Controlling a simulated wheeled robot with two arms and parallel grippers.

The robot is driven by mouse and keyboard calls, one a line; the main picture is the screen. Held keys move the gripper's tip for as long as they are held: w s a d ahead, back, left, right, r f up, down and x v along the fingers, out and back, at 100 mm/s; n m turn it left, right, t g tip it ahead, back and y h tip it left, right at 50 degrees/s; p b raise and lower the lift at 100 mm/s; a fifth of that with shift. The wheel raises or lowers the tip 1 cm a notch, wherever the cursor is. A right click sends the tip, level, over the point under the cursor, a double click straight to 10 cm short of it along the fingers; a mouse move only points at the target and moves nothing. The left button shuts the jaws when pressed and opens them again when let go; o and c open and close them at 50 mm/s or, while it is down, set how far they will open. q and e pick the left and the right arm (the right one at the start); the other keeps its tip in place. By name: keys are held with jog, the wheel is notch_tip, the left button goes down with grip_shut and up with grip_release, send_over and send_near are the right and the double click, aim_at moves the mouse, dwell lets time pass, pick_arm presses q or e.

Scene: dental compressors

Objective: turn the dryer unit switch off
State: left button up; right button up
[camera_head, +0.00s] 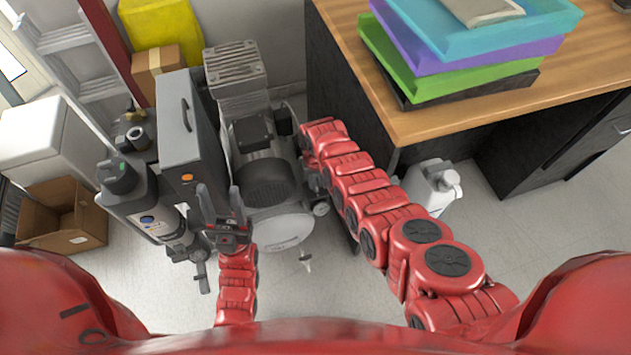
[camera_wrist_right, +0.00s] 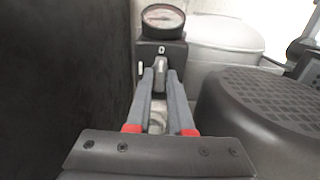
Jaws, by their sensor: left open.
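A tall grey box with a black handle, which looks like the dryer unit (camera_head: 188,120), stands left of the compressor (camera_head: 268,185). A small orange round part (camera_head: 187,177), possibly its switch, is low on its near face. My left gripper (camera_head: 221,204) is open, fingers pointing up, in front of and right of that part, apparently empty. My right gripper (camera_wrist_right: 160,76) is hidden in the head view behind its arm. In the right wrist view its fingertips are close together around or just before a small grey lever (camera_wrist_right: 160,72) below a round gauge (camera_wrist_right: 162,20); contact is unclear.
A black ribbed motor cover (camera_wrist_right: 265,105) is close right of my right gripper, and a dark panel (camera_wrist_right: 60,80) is close left. A wooden desk (camera_head: 440,118) with stacked trays (camera_head: 470,60) is at right. A dark cylinder (camera_head: 140,200) stands left of my left gripper.

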aim_at(315, 184)
jog(key=o, duration=0.4)
jog(key=shift+c, duration=0.2)
jog(key=shift+r+p, duration=0.4)
jog(key=shift+r, duration=0.35)
notch_tip(315, 184, up, 16)
jog(key=p, duration=0.2)
jog(key=shift+s+f, duration=0.1)
